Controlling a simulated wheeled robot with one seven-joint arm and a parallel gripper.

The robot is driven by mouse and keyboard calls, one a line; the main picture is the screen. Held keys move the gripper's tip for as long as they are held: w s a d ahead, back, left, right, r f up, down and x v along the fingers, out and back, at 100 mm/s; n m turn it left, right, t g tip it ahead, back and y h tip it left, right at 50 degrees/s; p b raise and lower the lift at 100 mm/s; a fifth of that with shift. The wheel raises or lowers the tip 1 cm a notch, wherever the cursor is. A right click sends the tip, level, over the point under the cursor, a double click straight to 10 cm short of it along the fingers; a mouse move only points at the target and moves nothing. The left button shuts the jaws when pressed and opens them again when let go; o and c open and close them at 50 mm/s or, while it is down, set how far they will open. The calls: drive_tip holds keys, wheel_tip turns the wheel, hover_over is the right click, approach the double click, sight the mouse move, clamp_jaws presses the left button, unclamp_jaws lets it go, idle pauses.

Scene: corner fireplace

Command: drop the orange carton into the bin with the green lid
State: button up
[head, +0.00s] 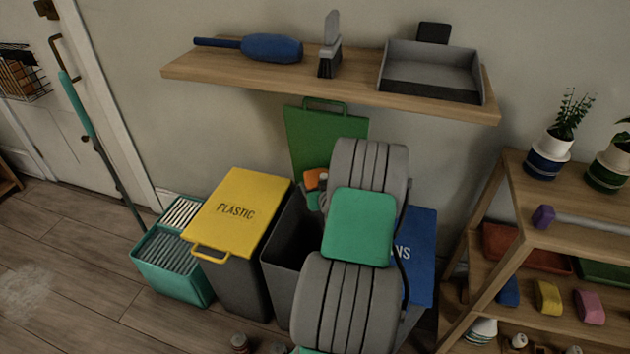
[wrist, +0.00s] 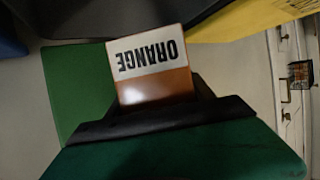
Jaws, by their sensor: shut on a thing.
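The orange carton (head: 312,179) shows as a small orange patch beside my arm in the head view. In the wrist view the carton (wrist: 155,75) shows a white band reading "ORANGE" above an orange part. My gripper (wrist: 157,102) is shut on it; the gripper (head: 319,195) is mostly hidden behind my arm in the head view. The green lid (head: 315,132) stands raised against the wall, behind the carton. Its dark grey bin (head: 284,255) is open below. The carton appears near or above the opening; its exact height is unclear.
A bin with a closed yellow lid (head: 238,212) stands left, and a blue-lidded bin (head: 420,255) stands right, partly behind my arm. A wooden wall shelf (head: 345,94) hangs above. A wooden rack (head: 575,235) with plants and small objects stands right.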

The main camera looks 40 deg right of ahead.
wheel_tip(320, 180, down, 9)
drive_tip(key=b, duration=0.6)
drive_tip(key=shift+b, duration=0.3)
drive_tip(key=o, duration=1.4)
drive_tip(key=shift+o, duration=0.2)
